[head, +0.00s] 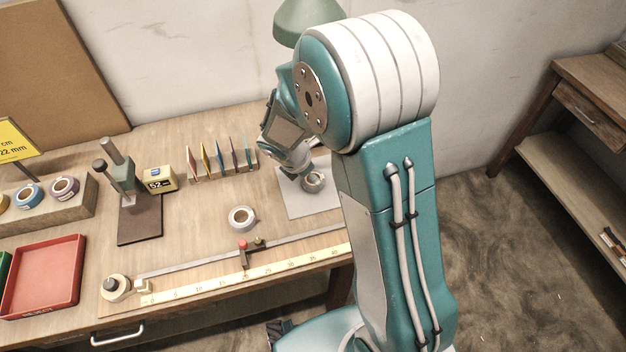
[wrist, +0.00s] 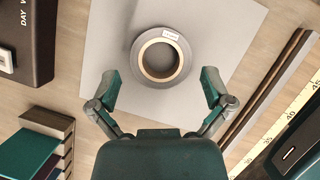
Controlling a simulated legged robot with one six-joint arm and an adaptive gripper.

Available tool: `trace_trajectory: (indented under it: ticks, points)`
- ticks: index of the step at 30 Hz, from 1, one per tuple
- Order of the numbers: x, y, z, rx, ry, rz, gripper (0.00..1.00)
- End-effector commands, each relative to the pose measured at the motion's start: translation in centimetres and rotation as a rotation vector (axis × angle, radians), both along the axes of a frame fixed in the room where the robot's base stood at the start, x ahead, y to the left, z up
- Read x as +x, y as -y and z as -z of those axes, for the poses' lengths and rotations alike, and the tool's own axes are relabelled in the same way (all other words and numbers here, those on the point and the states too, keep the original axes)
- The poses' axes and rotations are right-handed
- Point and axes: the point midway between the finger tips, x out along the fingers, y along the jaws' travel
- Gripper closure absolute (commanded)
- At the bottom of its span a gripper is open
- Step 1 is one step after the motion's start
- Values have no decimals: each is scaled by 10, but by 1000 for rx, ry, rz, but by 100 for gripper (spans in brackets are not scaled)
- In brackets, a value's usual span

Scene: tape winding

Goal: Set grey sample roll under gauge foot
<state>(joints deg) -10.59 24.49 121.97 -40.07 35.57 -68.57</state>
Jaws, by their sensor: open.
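A grey tape roll with a tan core and a small white label (wrist: 160,57) lies flat on a pale grey sheet (wrist: 235,30) in the wrist view. It also shows in the head view (head: 313,183), partly hidden by my arm. My gripper (wrist: 160,90) is open, its two fingers apart on the near side of the roll, with nothing between them. In the head view my gripper (head: 302,174) is low over the sheet. The gauge stand (head: 128,182) rises from a dark brown base (head: 140,228) at left. Its foot is too small to make out clearly.
A whitish roll (head: 242,218) lies on open table. A yellow box reading 52 (head: 160,179) and a rack of coloured cards (head: 222,160) stand behind. A long ruler (head: 210,283) runs along the front edge. A red tray (head: 43,278) is at left.

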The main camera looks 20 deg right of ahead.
Motion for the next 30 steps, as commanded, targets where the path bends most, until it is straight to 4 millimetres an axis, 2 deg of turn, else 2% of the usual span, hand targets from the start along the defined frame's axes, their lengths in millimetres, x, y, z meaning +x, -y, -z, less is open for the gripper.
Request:
trace_trajectory:
  ticks: [4, 12, 15, 16, 20, 21, 30]
  points:
    - [2, 6, 17, 0, 0, 1, 0]
    - [3, 7, 19, 0, 2, 1, 0]
    - [3, 7, 19, 1, 2, 1, 41]
    - [3, 7, 19, 1, 2, 1, 44]
    - [3, 7, 19, 1, 2, 1, 45]
    - [3, 7, 19, 1, 2, 1, 50]
    - [4, 7, 14, 0, 3, 2, 50]
